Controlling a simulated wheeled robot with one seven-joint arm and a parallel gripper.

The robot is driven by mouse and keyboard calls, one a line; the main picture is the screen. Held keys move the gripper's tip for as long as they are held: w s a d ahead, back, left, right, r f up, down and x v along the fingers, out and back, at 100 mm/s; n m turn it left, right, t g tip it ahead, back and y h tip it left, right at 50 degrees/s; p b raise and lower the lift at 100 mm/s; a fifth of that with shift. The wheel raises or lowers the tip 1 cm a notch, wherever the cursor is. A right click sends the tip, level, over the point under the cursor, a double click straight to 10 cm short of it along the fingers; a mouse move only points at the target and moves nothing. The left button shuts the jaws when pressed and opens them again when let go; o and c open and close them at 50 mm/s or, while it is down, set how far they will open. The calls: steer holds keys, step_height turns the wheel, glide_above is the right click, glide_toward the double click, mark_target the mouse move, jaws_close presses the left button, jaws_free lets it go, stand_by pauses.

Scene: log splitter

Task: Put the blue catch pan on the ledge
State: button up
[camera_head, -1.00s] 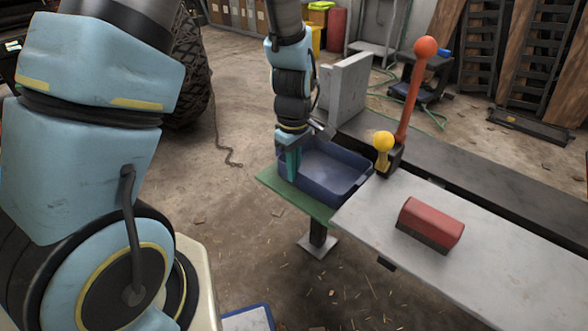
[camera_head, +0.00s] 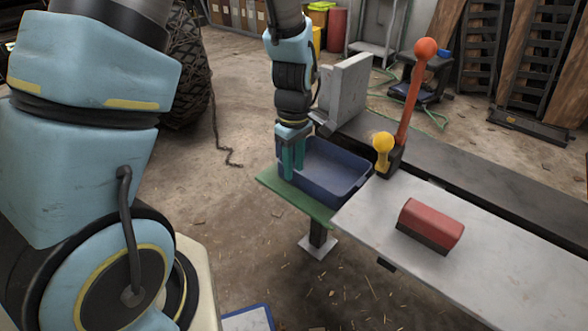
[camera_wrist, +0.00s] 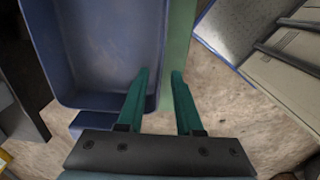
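The blue catch pan (camera_head: 337,191) sits upright on the green ledge (camera_head: 290,198) at the left end of the bench. In the wrist view the pan (camera_wrist: 105,107) fills the upper left, and a strip of the green ledge (camera_wrist: 178,45) shows along its right side. The pan looks empty. My gripper (camera_head: 293,176) is at the pan's left end with its teal fingers pointing down. In the wrist view my gripper (camera_wrist: 161,74) is open, with a gap between the fingertips near the pan's right edge. I cannot tell whether a finger touches the pan.
A grey upright block (camera_head: 345,90) stands behind the pan. A yellow-knobbed lever (camera_head: 383,150) and a red-knobbed lever (camera_head: 412,95) stand to its right. A red block (camera_head: 431,222) lies on the grey bench top (camera_head: 480,255). Floor left of the ledge is open.

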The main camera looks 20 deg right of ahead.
step_height(320, 180, up, 11)
steer(key=w+a+r+m+t, duration=0.1)
steer(key=a+m, duration=0.6)
steer(key=a, duration=1.8)
steer(key=shift+a+r+t+p, duration=0.2)
steer(key=shift+r+t+p, duration=0.1)
steer(key=shift+r+p, duration=0.15)
steer(key=shift+w, duration=0.1)
step_height(320, 180, up, 12)
steer(key=p, duration=1.2)
steer(key=shift+d+f, duration=0.1)
